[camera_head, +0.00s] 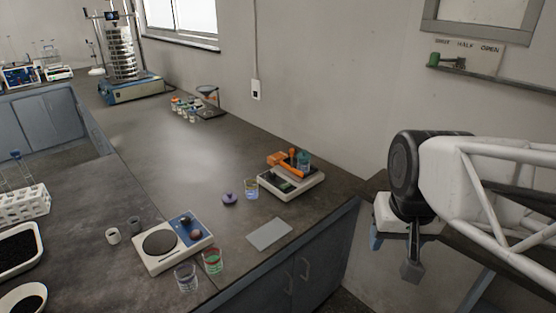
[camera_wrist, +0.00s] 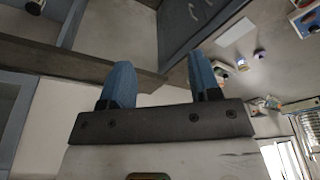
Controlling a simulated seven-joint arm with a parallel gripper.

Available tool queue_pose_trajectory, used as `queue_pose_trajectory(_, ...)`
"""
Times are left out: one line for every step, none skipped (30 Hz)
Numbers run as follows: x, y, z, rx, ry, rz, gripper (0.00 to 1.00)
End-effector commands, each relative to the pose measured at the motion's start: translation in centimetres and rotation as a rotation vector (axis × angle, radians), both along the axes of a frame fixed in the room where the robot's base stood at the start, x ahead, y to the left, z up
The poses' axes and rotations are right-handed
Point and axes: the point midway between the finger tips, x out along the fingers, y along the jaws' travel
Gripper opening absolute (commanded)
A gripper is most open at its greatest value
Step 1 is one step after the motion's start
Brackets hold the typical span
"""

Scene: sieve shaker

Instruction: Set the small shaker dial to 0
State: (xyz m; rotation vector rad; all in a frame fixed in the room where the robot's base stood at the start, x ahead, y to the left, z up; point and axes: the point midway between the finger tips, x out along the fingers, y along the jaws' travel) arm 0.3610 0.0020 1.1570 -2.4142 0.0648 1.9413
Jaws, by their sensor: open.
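A sieve shaker (camera_head: 122,58) with a tall stack of metal sieves stands on a blue base (camera_head: 131,90) at the far left end of the bench. A dial on it is too small to make out. A white device (camera_head: 172,241) with a round dark plate and a blue panel with a knob sits at the near end of the bench; I cannot tell if it is the small shaker. My gripper (camera_head: 393,256) hangs off the bench's right end, well away from both. In the wrist view its blue fingers (camera_wrist: 162,82) are apart with nothing between them.
A white instrument (camera_head: 291,186) with orange parts, a small beaker (camera_head: 251,189) and a purple lid (camera_head: 230,199) stand near the right edge. A grey pad (camera_head: 270,233) lies by the edge. The mid-bench is clear.

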Motion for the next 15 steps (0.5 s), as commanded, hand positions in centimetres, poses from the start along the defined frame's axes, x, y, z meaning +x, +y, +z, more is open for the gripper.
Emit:
queue_pose_trajectory(1.2, 0.2, 0.3, 0.003, 0.006, -0.006, 0.57)
queue_pose_trajectory(1.9, 0.3, 0.5, 0.004, 0.008, -0.011, 0.57)
queue_pose_trajectory(2.8, 0.4, 0.8, 0.007, 0.011, -0.020, 0.57)
queue_pose_trajectory(3.5, 0.5, 1.0, 0.008, 0.014, -0.025, 0.57)
queue_pose_trajectory(4.1, 0.7, 1.2, 0.010, 0.015, -0.031, 0.57)
queue_pose_trajectory(5.1, 0.8, 1.4, 0.013, 0.019, -0.038, 0.57)
queue_pose_trajectory(5.7, 0.9, 1.6, 0.014, 0.021, -0.043, 0.57)
queue_pose_trajectory(6.4, 1.1, 1.7, 0.015, 0.022, -0.049, 0.57)
queue_pose_trajectory(7.4, 1.3, 1.9, 0.018, 0.026, -0.057, 0.57)
queue_pose_trajectory(8.0, 1.4, 2.0, 0.020, 0.028, -0.062, 0.57)
queue_pose_trajectory(8.8, 1.6, 2.2, 0.021, 0.030, -0.067, 0.57)
queue_pose_trajectory(9.7, 1.8, 2.3, 0.023, 0.033, -0.075, 0.57)
queue_pose_trajectory(10.4, 1.9, 2.4, 0.024, 0.036, -0.081, 0.57)
queue_pose_trajectory(11.1, 2.1, 2.5, 0.025, 0.038, -0.086, 0.57)
queue_pose_trajectory(12.0, 2.3, 2.6, 0.027, 0.041, -0.094, 0.57)
